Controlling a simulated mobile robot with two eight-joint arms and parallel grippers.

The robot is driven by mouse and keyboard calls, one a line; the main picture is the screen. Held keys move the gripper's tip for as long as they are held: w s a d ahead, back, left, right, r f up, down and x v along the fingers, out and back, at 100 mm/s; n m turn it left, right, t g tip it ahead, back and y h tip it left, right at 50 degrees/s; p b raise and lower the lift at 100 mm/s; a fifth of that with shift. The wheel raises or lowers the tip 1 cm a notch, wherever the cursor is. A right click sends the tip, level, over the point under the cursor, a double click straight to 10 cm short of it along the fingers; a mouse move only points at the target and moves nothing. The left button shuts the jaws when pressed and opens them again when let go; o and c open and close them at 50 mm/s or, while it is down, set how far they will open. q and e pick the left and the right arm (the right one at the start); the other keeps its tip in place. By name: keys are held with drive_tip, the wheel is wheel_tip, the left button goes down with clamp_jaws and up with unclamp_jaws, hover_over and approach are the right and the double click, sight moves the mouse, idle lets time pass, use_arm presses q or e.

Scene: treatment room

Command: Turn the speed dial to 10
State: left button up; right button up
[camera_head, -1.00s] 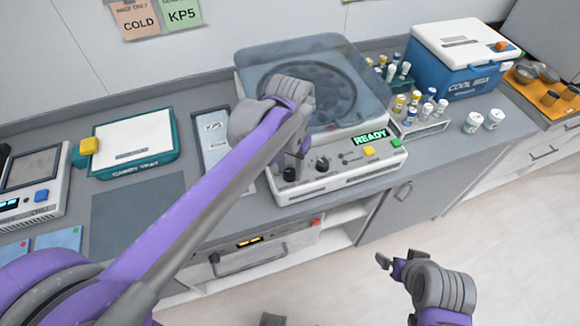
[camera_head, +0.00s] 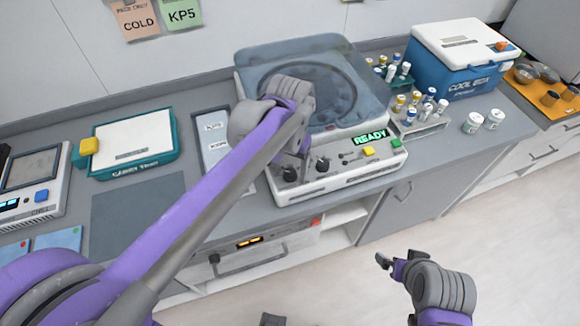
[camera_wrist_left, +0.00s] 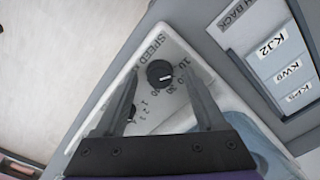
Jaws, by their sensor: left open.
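The speed dial (camera_wrist_left: 160,73) is a round black knob with a pale pointer line, beside the word SPEED. Its line points toward the right side of the scale, near 10 and 20; the exact mark is too small to tell. In the head view the dial (camera_head: 290,173) is the left knob on the white front panel of the machine (camera_head: 340,176). My left gripper (camera_head: 303,163) is at the panel beside it. In the left wrist view its open fingers (camera_wrist_left: 161,80) point at the dial, which shows between their tips. Contact cannot be told. My right gripper (camera_head: 386,262) is over the floor.
A second knob (camera_head: 322,164) sits close to the right of the speed dial, with a READY display (camera_head: 370,137), a yellow button (camera_head: 368,151) and a green button (camera_head: 396,143) beyond. A card tray (camera_head: 214,130) lies left. A vial rack (camera_head: 424,125) stands right.

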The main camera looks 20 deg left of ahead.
sight(290, 172)
use_arm(q)
wheel_tip(290, 172, up, 11)
drive_tip(key=shift+p, duration=0.35)
drive_tip(key=shift+f, duration=0.1)
idle(0.4)
drive_tip(key=s+a+f+t, duration=0.2)
drive_tip(key=s+f, duration=0.2)
drive_tip(key=f, duration=0.1)
drive_tip(key=s+a+f+n+t, duration=0.1)
drive_tip(key=s+a+f, duration=0.1)
drive_tip(key=s+f, duration=0.3)
drive_tip(key=s+a+f+n+t, duration=0.1)
drive_tip(key=s+a+f+t, duration=0.1)
drive_tip(key=s+f, duration=0.2)
drive_tip(key=shift+s+a+f+t, duration=0.15)
drive_tip(key=shift+f, duration=0.4)
drive_tip(key=shift+s+a+f+t, duration=0.1)
drive_tip(key=shift+s+f+t, duration=0.05)
drive_tip(key=shift+f, duration=0.4)
drive_tip(key=shift+w+r, duration=0.1)
idle(0.3)
